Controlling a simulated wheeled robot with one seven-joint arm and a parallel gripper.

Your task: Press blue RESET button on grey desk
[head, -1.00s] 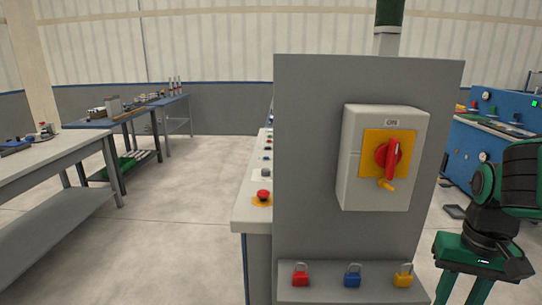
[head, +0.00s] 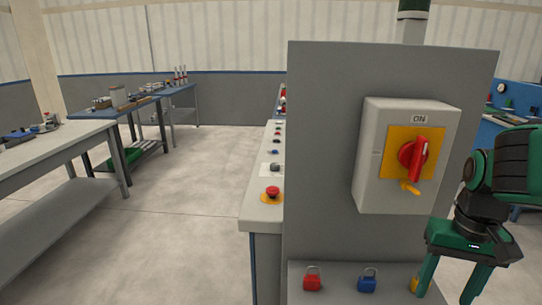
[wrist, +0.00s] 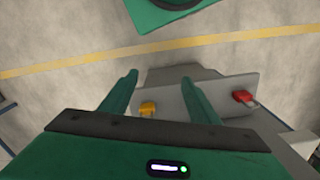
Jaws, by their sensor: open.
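The grey desk (head: 259,212) shows as a narrow strip behind the left edge of a grey panel. A red mushroom button on a yellow base (head: 271,193) sits at its near end. A row of small controls (head: 276,150) runs back from it, including a dark knob (head: 275,167). My gripper (head: 447,292) is open and empty, pointing down at the right, in front of the panel.
The panel (head: 325,150) carries a switch box (head: 371,160) with a red handle. Its ledge holds red (head: 312,279), blue (head: 367,280) and yellow padlocks; the yellow one (wrist: 147,109) lies close to my fingers. Workbenches (head: 60,150) stand left. The floor between (head: 190,215) is clear.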

